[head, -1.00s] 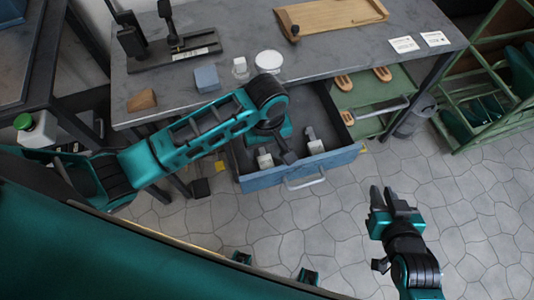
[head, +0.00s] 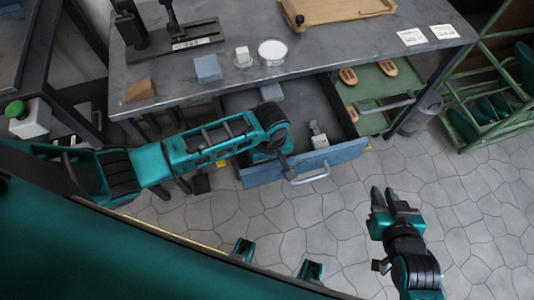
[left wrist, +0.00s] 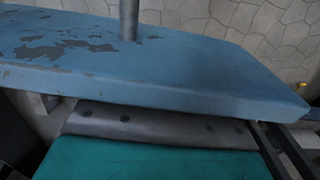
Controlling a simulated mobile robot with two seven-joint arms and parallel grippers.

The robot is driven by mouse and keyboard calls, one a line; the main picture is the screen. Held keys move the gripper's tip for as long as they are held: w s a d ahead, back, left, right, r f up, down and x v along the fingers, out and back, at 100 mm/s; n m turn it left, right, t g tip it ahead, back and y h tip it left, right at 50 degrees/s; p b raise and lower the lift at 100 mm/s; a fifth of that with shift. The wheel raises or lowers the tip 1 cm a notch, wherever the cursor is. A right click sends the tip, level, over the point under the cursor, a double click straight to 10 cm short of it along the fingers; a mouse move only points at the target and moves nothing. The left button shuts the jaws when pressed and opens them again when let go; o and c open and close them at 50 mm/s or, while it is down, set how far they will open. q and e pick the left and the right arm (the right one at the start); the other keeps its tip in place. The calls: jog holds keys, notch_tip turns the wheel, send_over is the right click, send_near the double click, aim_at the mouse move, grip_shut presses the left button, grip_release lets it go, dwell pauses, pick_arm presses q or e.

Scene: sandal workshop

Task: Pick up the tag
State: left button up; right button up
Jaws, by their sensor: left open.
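Two small white cards with print, which may be tags, lie on the grey workbench at its right end: one card (head: 411,37) and another card (head: 444,32). I cannot tell which thing is the tag. My left gripper (head: 287,168) is low at the front of the open blue drawer (head: 335,155), mostly hidden by its own arm. It is open. The left wrist view shows the drawer's chipped blue front (left wrist: 150,65) close up, with no tag visible. My right gripper (head: 390,196) is open and empty above the floor, right of the drawer.
The workbench (head: 330,48) holds a blue block (head: 207,68), a white dish (head: 272,50), a wooden wedge (head: 140,90) and a wooden tray (head: 340,10). A grey-white piece (head: 317,138) is in the blue drawer. A green drawer (head: 385,85) holds wooden soles. The front-right floor is clear.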

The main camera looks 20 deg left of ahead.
pick_arm(q)
jog(key=shift+c, duration=0.3)
jog(key=c, duration=1.1)
